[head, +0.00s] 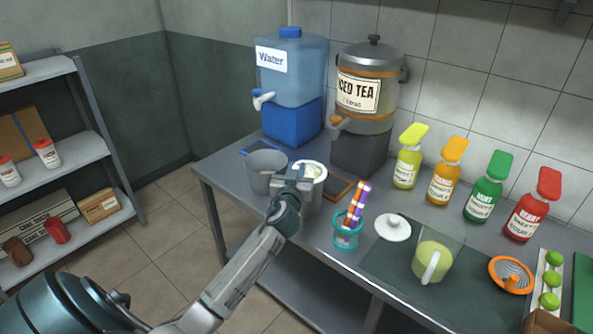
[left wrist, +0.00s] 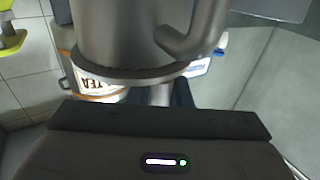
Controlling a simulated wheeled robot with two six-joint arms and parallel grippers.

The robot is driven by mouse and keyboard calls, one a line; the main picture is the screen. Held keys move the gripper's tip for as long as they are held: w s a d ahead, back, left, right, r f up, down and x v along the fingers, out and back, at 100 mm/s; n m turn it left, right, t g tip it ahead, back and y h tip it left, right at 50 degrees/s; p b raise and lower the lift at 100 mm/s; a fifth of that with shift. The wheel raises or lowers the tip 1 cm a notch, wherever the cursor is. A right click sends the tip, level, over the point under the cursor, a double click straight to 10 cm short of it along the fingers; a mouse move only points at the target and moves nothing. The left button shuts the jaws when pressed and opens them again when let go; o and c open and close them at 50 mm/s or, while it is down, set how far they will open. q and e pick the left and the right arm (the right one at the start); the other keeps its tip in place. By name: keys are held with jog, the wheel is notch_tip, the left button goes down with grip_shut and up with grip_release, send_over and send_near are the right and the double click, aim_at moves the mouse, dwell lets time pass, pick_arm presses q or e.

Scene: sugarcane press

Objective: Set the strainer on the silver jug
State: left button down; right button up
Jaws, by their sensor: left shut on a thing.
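In the left wrist view a silver jug (left wrist: 125,35) with a curved handle (left wrist: 190,42) fills the top. My left gripper (head: 291,183) is at the jug, shut at its handle side; its fingertips are largely hidden. The strainer (head: 512,274), an orange-rimmed mesh bowl with an orange handle, lies on the counter at the far right, well away from the gripper and jug. My right gripper does not show.
The water dispenser (head: 290,75) and iced tea dispenser (head: 368,90) stand behind.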

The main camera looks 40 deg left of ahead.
pick_arm(q)
jog(key=shift+f, duration=0.1)
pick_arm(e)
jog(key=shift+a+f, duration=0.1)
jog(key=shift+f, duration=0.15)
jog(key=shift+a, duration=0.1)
pick_arm(q)
jog(key=c, duration=1.3)
grip_release()
jog(key=shift+f, duration=0.1)
jog(key=o, duration=0.5)
